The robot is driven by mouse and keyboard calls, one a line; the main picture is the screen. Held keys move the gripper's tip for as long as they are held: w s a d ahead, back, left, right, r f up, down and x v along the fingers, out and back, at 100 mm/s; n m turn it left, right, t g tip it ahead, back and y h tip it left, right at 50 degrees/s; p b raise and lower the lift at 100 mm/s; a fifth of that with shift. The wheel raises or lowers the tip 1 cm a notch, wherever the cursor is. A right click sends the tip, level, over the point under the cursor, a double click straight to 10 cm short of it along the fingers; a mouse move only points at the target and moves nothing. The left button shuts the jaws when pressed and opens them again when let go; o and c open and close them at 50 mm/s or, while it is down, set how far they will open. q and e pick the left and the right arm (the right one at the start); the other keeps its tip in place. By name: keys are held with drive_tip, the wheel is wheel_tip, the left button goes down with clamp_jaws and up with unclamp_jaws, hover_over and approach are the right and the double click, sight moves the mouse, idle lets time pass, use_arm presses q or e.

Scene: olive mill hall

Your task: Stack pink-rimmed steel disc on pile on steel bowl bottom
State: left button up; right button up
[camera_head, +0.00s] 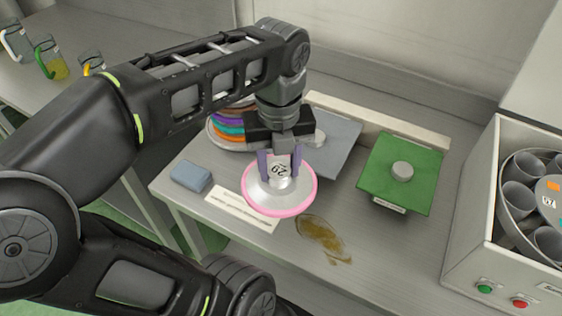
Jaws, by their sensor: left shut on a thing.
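The pink-rimmed steel disc (257,201) has a raised hub with a numbered label. My left gripper (281,167) is shut on its hub and holds it tilted over the front of the table. The pile (229,126) of discs with orange, teal, purple and other coloured rims stands behind and left of the gripper. A pale steel rim (214,141) shows under the pile, probably the bowl bottom. My arm and gripper hide the pile's right side and part of its top. My right gripper is not in view.
A grey plate (340,142) and a green plate (418,170) with a round knob lie on the table. A blue block (191,176), a white label strip (241,210) and a brown spill (325,238) are in front. A machine (471,248) with metal cups stands right.

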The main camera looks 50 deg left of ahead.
sight(279, 170)
use_arm(q)
drive_tip(key=shift+r, duration=0.1)
idle(0.3)
wheel_tip(279, 170, up, 3)
drive_tip(key=p, duration=0.2)
drive_tip(key=shift+p, duration=0.35)
drive_tip(key=shift+w, duration=0.1)
